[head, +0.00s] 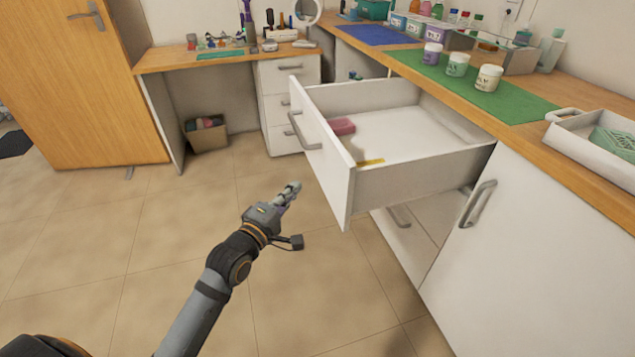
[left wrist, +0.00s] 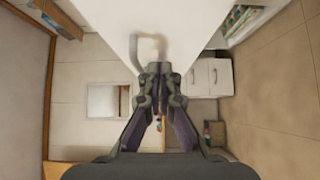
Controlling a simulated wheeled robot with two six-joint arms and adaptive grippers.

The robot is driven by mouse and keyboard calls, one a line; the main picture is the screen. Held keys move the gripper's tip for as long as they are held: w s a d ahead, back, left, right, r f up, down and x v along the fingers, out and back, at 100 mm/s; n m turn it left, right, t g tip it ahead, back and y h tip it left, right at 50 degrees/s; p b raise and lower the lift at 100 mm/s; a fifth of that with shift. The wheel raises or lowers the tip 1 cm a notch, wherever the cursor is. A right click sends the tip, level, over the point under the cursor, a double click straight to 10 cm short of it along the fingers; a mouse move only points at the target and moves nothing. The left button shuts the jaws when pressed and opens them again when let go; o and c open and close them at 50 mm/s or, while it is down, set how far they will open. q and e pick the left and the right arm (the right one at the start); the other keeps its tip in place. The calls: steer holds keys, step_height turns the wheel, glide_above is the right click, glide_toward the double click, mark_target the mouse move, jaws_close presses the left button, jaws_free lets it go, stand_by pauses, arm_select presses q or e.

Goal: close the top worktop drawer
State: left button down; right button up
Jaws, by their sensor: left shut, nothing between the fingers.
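The top worktop drawer (head: 400,185) is pulled well out from under the wooden worktop in the head view. Its white front carries a grey bar handle (head: 297,131). A pink item (head: 341,127) and a yellow item (head: 370,162) lie inside it. My left gripper (head: 292,190) is shut and empty, in front of the drawer front and apart from it in the head view. In the left wrist view the shut fingers (left wrist: 162,88) point toward the white front (left wrist: 165,18), close below its handle (left wrist: 148,46). Whether they touch it cannot be told. My right gripper is not in view.
The worktop (head: 575,175) holds a green mat (head: 520,103), several jars and a white tray (head: 575,140). A lower drawer (head: 405,235) and a cabinet door (head: 540,250) are below. A desk stands behind with a small bin (head: 207,135) beneath. The floor left of the drawer is clear.

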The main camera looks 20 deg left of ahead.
mark_target(325, 167)
arm_select(q)
steer(key=w+d+b, duration=0.1)
steer(key=w, duration=0.1)
steer(key=w+d+b, duration=0.1)
steer(key=w, duration=0.1)
steer(key=w+d, duration=0.1)
steer(key=w, duration=0.1)
steer(key=shift+w+d+b, duration=0.2)
steer(key=shift+d+b, duration=0.05)
steer(key=shift+b, duration=0.15)
steer(key=shift+w+d, duration=0.25)
steer(key=shift+d, duration=0.15)
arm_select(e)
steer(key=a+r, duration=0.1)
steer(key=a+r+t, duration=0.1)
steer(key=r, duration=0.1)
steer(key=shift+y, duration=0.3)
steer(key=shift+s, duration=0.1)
